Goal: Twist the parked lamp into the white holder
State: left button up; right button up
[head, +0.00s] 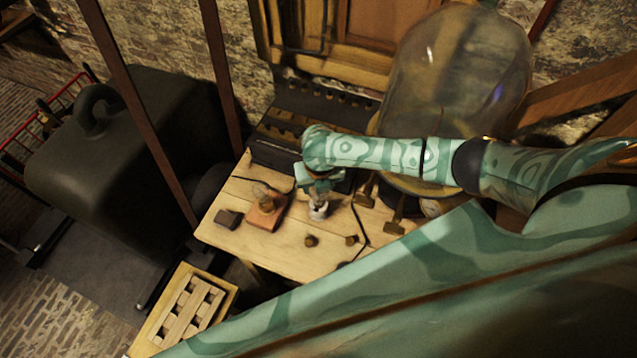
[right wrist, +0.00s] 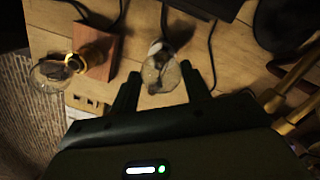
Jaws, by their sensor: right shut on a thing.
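My right gripper (head: 319,188) points down over the wooden table. In the right wrist view its two dark fingers (right wrist: 160,82) are on either side of a clear glass lamp (right wrist: 158,74), closed on it. The white holder (head: 318,211) is directly below the gripper in the head view. The lamp's lower end is at the holder, but I cannot tell whether its thread is engaged. A second glass bulb (right wrist: 50,75) is in a brass socket on a reddish wooden block (head: 267,213), left of the holder. My left gripper is not in view.
A dark block (head: 228,218) lies at the table's left edge. Small knobs (head: 311,240) lie in front of the holder. Wooden-handled tools (head: 397,218) and a dark cable (head: 359,225) are to its right. A large glass jar (head: 455,80) stands behind my arm.

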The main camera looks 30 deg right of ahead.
jog(key=shift+f, duration=0.4)
jog(key=shift+f, duration=0.1)
dwell(0.6)
jog(key=shift+s+m+p, duration=0.1)
jog(key=shift+m+p, duration=0.7)
jog(key=m+p, duration=0.2)
jog(key=shift+m, duration=0.3)
jog(key=shift+m+h+p, duration=0.3)
jog(key=shift+m+p, duration=0.15)
jog(key=shift+m, duration=0.25)
jog(key=shift+d+m, duration=0.1)
jog(key=shift+m, duration=0.3)
